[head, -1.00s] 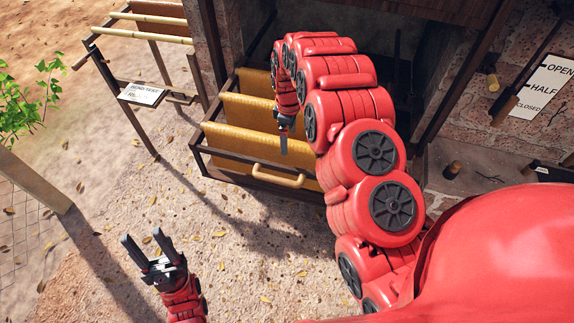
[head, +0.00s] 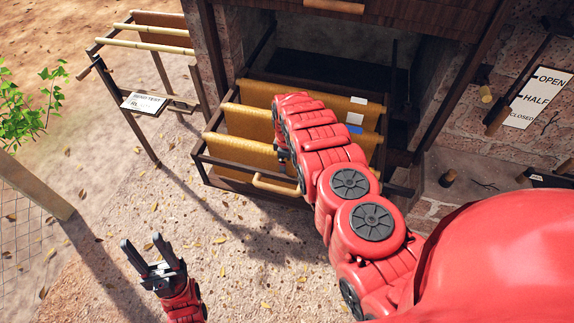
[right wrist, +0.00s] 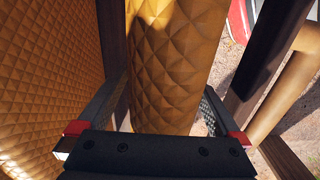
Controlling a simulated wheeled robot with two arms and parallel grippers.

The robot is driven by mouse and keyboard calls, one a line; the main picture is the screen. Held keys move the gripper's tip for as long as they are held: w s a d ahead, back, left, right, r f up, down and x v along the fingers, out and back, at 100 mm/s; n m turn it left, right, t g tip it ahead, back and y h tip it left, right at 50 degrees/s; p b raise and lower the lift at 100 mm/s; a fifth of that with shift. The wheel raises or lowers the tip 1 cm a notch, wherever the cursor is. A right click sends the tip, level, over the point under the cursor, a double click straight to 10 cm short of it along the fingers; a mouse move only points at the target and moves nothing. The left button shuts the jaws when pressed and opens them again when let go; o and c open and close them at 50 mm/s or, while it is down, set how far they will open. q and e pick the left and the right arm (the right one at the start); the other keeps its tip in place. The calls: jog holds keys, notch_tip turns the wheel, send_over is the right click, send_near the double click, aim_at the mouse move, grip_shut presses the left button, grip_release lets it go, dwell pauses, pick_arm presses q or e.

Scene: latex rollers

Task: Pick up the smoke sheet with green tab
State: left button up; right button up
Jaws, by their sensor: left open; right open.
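Amber quilted smoke sheets hang over rods in a pulled-out dark frame: a front one (head: 238,148), a middle one (head: 247,120) and a back one (head: 262,93). I see no green tab; my right arm covers part of the sheets. My right gripper (right wrist: 167,88) is open, its fingers either side of a draped sheet (right wrist: 172,55) in the right wrist view. My left gripper (head: 143,250) is open and empty above the ground.
The frame has a wooden front handle (head: 276,184). A rack with bamboo poles (head: 150,32) and a small sign (head: 143,103) stands at the left. An OPEN/HALF/CLOSED sign (head: 537,97) is on the brick wall at the right. The ground before the frame is clear.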

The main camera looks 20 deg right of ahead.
jog(key=shift+f, duration=0.2)
jog(key=shift+c, duration=0.2)
grip_shut()
